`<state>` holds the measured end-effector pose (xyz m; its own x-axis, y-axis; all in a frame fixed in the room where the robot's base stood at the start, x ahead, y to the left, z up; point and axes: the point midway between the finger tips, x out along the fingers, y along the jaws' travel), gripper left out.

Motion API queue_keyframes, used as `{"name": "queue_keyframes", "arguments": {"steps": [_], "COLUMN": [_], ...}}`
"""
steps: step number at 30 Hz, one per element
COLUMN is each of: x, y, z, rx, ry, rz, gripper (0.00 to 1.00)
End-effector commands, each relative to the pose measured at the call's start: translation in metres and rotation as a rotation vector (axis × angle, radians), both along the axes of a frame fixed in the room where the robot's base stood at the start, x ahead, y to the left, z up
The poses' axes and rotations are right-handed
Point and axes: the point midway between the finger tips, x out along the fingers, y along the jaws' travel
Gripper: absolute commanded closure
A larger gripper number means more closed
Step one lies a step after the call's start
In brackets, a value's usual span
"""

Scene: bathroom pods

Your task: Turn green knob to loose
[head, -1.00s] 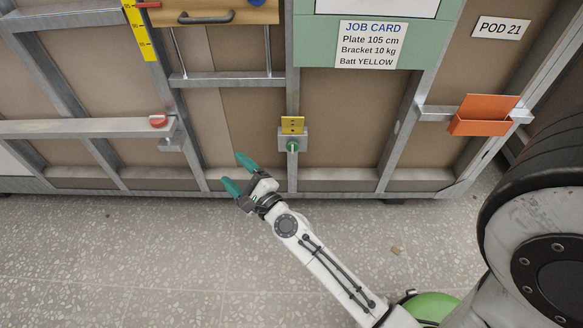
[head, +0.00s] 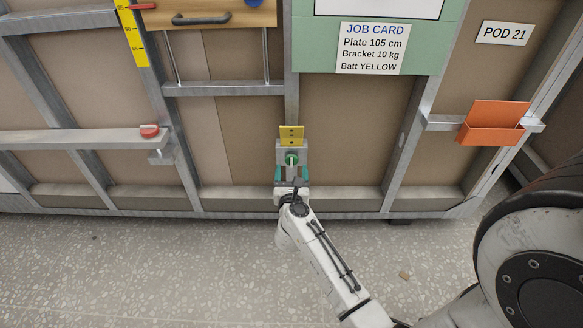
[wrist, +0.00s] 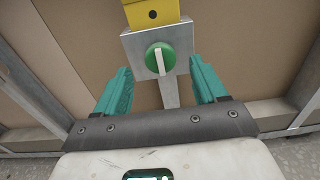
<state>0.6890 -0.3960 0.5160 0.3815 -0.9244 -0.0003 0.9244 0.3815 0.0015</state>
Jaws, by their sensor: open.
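The green knob (head: 291,157) sits on a grey metal block (head: 282,145) low on the pod's middle post. In the wrist view the green knob (wrist: 160,59) is round with a pale raised bar, which stands nearly upright with a slight tilt. A yellow plate (head: 291,134) with dark holes stands just above the block. My gripper (head: 291,174) is open, just below and in front of the knob. In the wrist view its two teal fingers (wrist: 160,82) stand to the left and right of the knob, apart from it. Nothing is between them in their grip.
A red knob (head: 149,131) is on a grey rail at left. An orange holder (head: 491,124) hangs at right. The job card (head: 372,48) is above right. The floor (head: 150,270) in front of the frame is mostly clear.

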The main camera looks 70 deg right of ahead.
Motion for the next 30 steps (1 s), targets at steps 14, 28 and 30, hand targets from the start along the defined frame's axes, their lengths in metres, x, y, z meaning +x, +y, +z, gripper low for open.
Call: {"name": "queue_keyframes", "arguments": {"steps": [14, 28, 30], "x": [0.013, 0.012, 0.012], "y": [-0.030, -0.029, -0.030], "z": [0.000, 0.000, 0.000], "rx": [-0.001, -0.001, -0.001], "ry": [0.002, 0.002, 0.002], "rz": [0.001, 0.001, 0.001], "gripper": [0.29, 0.61, 0.67]}}
